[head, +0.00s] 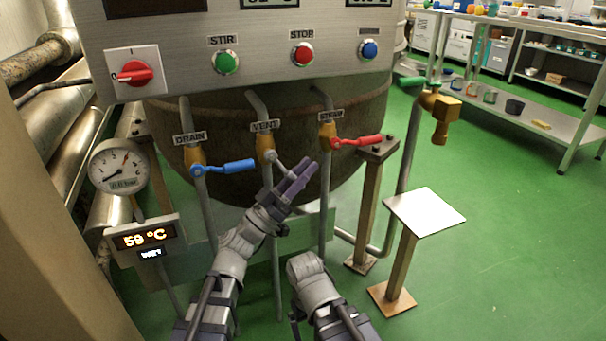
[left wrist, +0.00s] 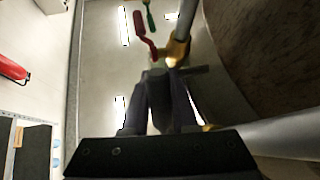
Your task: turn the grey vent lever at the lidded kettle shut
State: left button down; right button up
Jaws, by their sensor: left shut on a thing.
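The grey vent lever (head: 273,158) sits on the brass valve under the VENT label (head: 265,126), at the front of the kettle. From its pivot it slants down and right into my left gripper (head: 302,176). My left gripper is shut on the lever, and its fingers hide the lever's outer part. In the left wrist view the fingers (left wrist: 162,100) close around a grey piece in the middle. The lidded kettle (head: 230,110) stands behind the valves. Part of my right arm shows at the bottom, but its gripper does not.
The blue DRAIN lever (head: 228,167) is close on the left and the red STEAM lever (head: 360,141) close on the right. Vertical pipes run below the valves. A small square stand (head: 426,216) is at the right, with open green floor beyond.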

pick_arm(q)
jog(key=c, duration=0.7)
grip_release()
